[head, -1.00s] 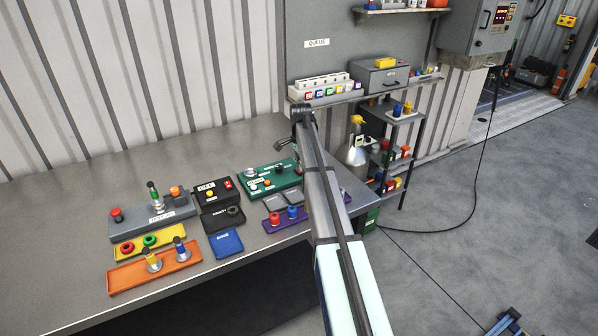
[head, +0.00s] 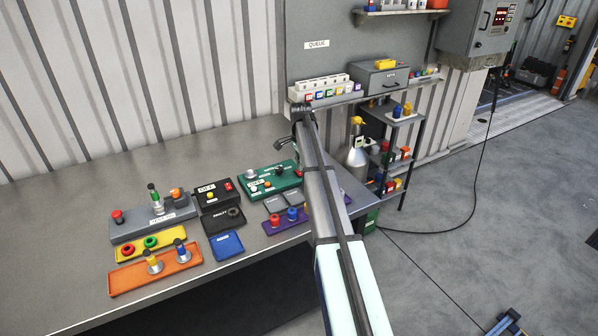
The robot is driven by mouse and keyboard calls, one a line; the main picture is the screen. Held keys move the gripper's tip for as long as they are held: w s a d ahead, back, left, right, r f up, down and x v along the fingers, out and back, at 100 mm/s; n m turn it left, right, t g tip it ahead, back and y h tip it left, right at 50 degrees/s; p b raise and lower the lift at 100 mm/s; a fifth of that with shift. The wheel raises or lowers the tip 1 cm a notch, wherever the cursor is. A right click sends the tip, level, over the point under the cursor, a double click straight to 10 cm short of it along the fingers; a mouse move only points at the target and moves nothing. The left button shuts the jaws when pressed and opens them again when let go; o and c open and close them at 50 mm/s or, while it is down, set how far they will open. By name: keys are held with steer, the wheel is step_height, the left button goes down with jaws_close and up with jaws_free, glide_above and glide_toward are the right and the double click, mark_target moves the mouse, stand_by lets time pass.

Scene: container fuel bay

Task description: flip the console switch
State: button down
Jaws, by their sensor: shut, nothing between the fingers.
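A black console (head: 214,193) on the bench has an OFF label, a yellow knob and a small red switch (head: 228,186). To its right, a green console (head: 287,188) also has an OFF label, with several small knobs and a dark upright part. I cannot tell which of them carries the task's switch. My arm rises from the bottom and bends at a dark wrist above the back of the bench. My gripper (head: 283,143) shows as a small dark shape left of the wrist, above and behind the green console, apart from both consoles. It is shut and empty; my arm hides part of it.
A grey box (head: 128,227) with a red button, a yellow tray (head: 127,249), an orange tray (head: 128,278), a blue pad (head: 226,245) and a purple tray (head: 268,228) crowd the bench front. The bench's back left is clear.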

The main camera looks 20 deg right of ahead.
mark_target(301, 174)
steer(key=shift+r+p, duration=1.15)
steer(key=shift+r, duration=1.45)
